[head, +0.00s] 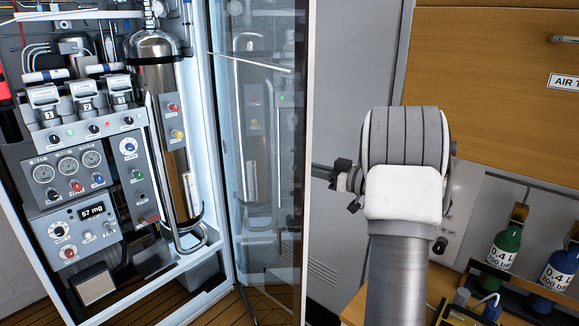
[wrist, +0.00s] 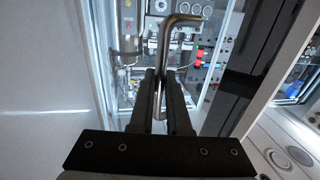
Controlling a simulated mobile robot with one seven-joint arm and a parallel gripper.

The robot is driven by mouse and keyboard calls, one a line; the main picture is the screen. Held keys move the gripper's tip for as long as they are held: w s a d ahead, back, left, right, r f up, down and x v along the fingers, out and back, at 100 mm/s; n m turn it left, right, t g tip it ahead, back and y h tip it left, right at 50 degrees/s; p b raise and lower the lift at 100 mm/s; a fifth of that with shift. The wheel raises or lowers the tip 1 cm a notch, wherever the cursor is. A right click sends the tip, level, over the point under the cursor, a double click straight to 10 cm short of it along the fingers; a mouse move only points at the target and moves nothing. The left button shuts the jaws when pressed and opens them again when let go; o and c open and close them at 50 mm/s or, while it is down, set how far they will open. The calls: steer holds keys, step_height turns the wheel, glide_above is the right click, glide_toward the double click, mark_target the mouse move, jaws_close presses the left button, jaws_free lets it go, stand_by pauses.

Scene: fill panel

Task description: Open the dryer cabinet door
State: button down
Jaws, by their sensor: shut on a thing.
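The dryer cabinet (head: 222,205) stands at the left of the head view, its inside showing gauges, knobs and a tall metal cylinder. Its glass door (head: 268,130) stands swung open on the right side of the cabinet. My gripper (head: 325,172) is beside the door's outer edge; my wrist hides part of it. In the wrist view, my gripper (wrist: 160,78) is shut on the bent metal door handle (wrist: 180,19), which passes between the two dark fingers. The lower part of the handle is partly hidden by the fingers.
A wooden cupboard (head: 485,60) is at the upper right. Below it, a green bottle (head: 505,245) and a blue bottle (head: 558,270) stand in a rack. A grey wall panel (head: 350,70) lies behind my arm. Wooden floor shows below the door.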

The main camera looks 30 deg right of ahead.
steer(key=shift+w+d, duration=0.1)
steer(key=shift+d, duration=0.75)
steer(key=shift+r, duration=0.1)
steer(key=c, duration=0.9)
jaws_free()
steer(key=v, duration=1.7)
steer(key=shift+d, duration=0.25)
